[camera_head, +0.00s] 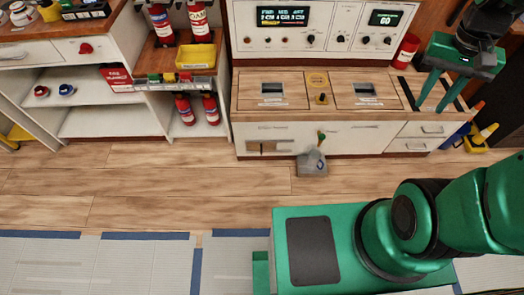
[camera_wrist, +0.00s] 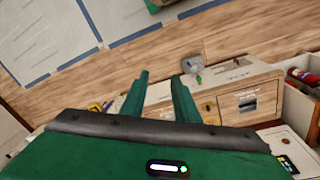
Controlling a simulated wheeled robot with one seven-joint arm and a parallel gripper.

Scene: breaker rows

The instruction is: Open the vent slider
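A small slot with a dark opening and a tan panel, which looks like the vent slider (camera_head: 268,147), sits low on the left of the white cabinet front (camera_head: 350,139). I cannot make it out clearly in the wrist view. My gripper (camera_head: 428,107) is above the right end of the wooden counter, to the right of and higher than the slot, well apart from it. Its two green fingers point down in the head view. In the wrist view my gripper (camera_wrist: 160,78) is open, with nothing between the fingers.
A control panel (camera_head: 325,27) with displays and knobs rises behind the counter (camera_head: 300,107). Shelves with red extinguishers (camera_head: 197,108) stand left. A yellow-and-blue item (camera_head: 480,135) lies right.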

